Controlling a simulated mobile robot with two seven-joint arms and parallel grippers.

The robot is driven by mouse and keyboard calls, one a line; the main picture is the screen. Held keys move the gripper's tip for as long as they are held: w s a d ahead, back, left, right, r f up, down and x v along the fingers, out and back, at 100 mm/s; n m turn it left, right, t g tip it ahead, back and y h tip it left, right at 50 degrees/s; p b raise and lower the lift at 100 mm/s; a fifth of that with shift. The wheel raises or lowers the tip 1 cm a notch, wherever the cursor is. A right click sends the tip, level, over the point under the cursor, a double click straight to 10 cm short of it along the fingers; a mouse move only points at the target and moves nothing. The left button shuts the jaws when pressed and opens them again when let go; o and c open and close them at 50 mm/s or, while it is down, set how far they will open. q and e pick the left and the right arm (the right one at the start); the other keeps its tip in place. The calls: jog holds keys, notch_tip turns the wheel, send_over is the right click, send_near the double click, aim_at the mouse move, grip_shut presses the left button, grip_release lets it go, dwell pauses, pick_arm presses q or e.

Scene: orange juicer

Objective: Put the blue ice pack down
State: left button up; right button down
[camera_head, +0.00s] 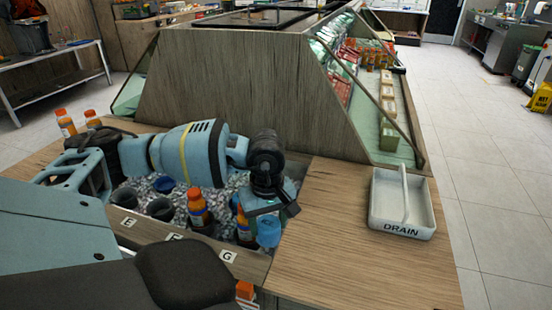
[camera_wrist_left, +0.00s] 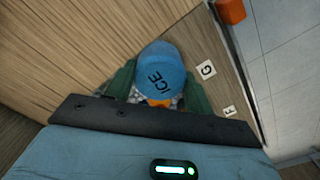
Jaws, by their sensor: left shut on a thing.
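The blue ice pack (camera_head: 268,232) is a rounded blue piece at the front right of the ice bed. In the left wrist view the ice pack (camera_wrist_left: 163,68) shows the word ICE and sits between two green fingers. My left gripper (camera_head: 266,214) is shut on it, above or at the bed's right edge; the exact height is hard to tell. The left gripper's fingers (camera_wrist_left: 160,92) also show in the wrist view, one on each side of the pack. An orange patch shows just under the pack. My right gripper is not in view.
The ice bed (camera_head: 125,190) has a front rim labelled E, F and G. An orange-capped bottle (camera_head: 199,212) stands above F, and another bottle (camera_head: 243,226) stands close beside the pack. A white DRAIN tray (camera_head: 385,208) lies at right. The wooden counter (camera_head: 345,260) before it is clear.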

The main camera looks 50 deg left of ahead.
pick_arm(q)
jog(key=w+d+r+m, duration=0.1)
jog(key=d+r+m, duration=0.2)
jog(key=d+m, duration=0.4)
jog(key=w+d+r+m, duration=0.2)
jog(key=d+r+m, duration=0.1)
jog(key=d+m, duration=0.4)
jog(key=d, duration=0.3)
jog(key=shift+w+r, duration=0.25)
jog(key=shift+r, duration=0.05)
